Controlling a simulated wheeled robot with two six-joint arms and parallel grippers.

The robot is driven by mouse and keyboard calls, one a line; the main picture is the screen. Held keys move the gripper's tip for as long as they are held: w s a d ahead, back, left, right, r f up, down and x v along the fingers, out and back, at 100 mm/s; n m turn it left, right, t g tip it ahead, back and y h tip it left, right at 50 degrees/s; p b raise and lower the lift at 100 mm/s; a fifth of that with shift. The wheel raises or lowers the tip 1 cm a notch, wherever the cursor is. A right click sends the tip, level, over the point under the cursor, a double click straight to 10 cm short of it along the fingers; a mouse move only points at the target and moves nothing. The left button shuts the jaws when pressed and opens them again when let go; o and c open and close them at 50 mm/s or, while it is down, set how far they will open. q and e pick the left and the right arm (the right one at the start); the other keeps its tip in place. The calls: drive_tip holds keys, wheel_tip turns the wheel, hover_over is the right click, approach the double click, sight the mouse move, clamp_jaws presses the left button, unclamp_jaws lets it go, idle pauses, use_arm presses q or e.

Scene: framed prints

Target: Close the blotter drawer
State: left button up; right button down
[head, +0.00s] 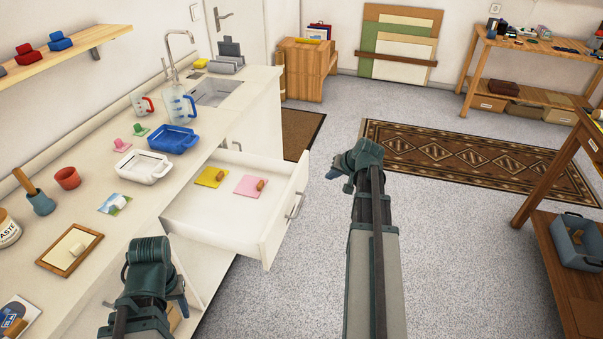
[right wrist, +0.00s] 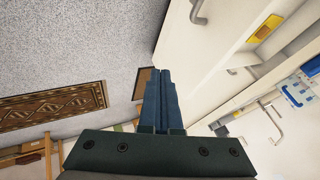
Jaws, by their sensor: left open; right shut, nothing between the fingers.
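The blotter drawer (head: 218,227) stands pulled out of the white counter in the head view.
The counter holds a white tray (head: 142,167), a blue tray (head: 172,138), a jug (head: 179,103) and a framed print (head: 70,249). The floor (head: 290,290) right of the drawer is clear. A patterned rug (head: 480,160) and a wooden table (head: 535,45) are further off.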

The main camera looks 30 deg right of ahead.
drive_tip(key=shift+w+a+f+b, duration=0.45)
drive_tip(key=shift+w+f+b, duration=0.85)
drive_tip(key=shift+w, duration=0.25)
drive_tip(key=shift+w+a+f+b, duration=0.45)
drive_tip(key=shift+w+f+b, duration=0.9)
drive_tip(key=shift+w, duration=0.15)
drive_tip(key=shift+w+a+f+b, duration=0.45)
drive_tip(key=shift+w+f+b, duration=0.85)
drive_tip(key=shift+w, duration=0.25)
hover_over(233, 175)
drive_tip(key=shift+w, duration=0.1)
